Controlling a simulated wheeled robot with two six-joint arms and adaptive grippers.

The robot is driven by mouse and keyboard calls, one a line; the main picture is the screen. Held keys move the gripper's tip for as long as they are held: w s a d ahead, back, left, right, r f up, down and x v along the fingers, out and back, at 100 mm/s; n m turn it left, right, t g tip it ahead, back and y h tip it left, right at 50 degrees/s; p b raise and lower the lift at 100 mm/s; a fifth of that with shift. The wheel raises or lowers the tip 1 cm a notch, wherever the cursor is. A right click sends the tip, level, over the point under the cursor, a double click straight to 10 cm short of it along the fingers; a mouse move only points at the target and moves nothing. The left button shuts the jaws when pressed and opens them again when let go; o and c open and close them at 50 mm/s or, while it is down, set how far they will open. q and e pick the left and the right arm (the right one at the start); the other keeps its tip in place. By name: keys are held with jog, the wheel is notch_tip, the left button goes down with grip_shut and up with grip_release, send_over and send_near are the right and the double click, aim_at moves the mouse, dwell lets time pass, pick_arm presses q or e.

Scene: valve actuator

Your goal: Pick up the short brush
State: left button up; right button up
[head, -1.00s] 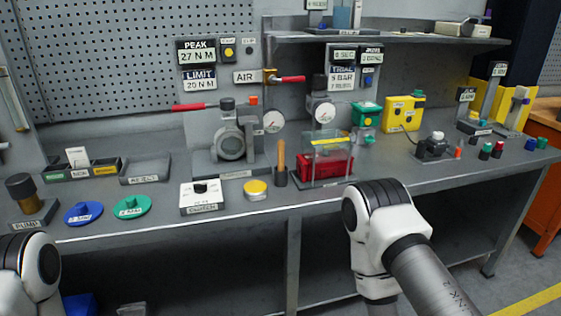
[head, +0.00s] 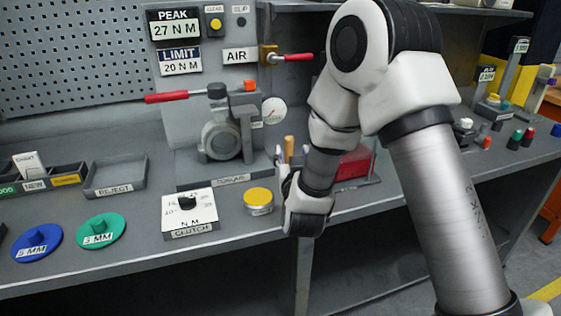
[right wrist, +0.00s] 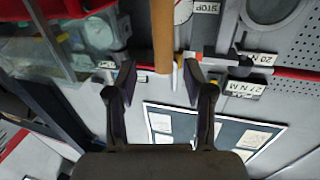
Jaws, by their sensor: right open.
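The short brush shows as a tan wooden handle (head: 289,147) standing up behind my right gripper (head: 286,166) in the head view; its lower part and holder are hidden there by my arm. In the right wrist view the handle (right wrist: 162,36) comes down from the top edge, and its end lies between the fingertips of my right gripper (right wrist: 160,80). The fingers are open, with a gap on both sides of the handle. My left gripper is not in view.
A yellow-lidded tin (head: 258,197) and the white clutch box (head: 190,212) stand left of my right gripper. A red block in a clear-sided stand (head: 355,163) is close on the right, partly behind my arm. The grey valve (head: 222,140) stands behind.

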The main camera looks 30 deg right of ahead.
aim_at(289, 145)
jog(key=x, duration=0.2)
jog(key=p+x, duration=0.1)
jog(key=x, duration=0.1)
jog(key=shift+w+a+r, duration=0.1)
jog(key=shift+w+r, duration=0.15)
jog(key=shift+w, duration=0.05)
jog(key=shift+w+f, duration=0.15)
jog(key=shift+w, duration=0.15)
jog(key=shift+s, duration=0.15)
grip_shut()
